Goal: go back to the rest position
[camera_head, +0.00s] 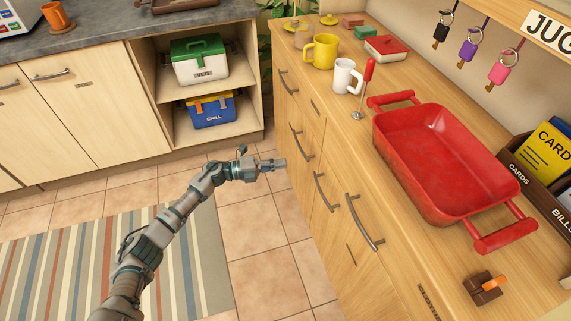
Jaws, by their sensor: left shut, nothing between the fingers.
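My left gripper (273,165) is at the end of my left arm, which reaches up from the bottom left. It is shut and empty. It hangs in the open space over the tiled floor, just left of the wooden drawer cabinet (308,190), and looks apart from the drawer fronts. My right gripper is not in view.
A red baking dish (440,165), a white mug (347,77), a yellow mug (321,51) and a red-handled tool (368,72) stand on the right counter. Drawer handles (365,222) stick out near my arm. Coolers (200,62) fill an open shelf.

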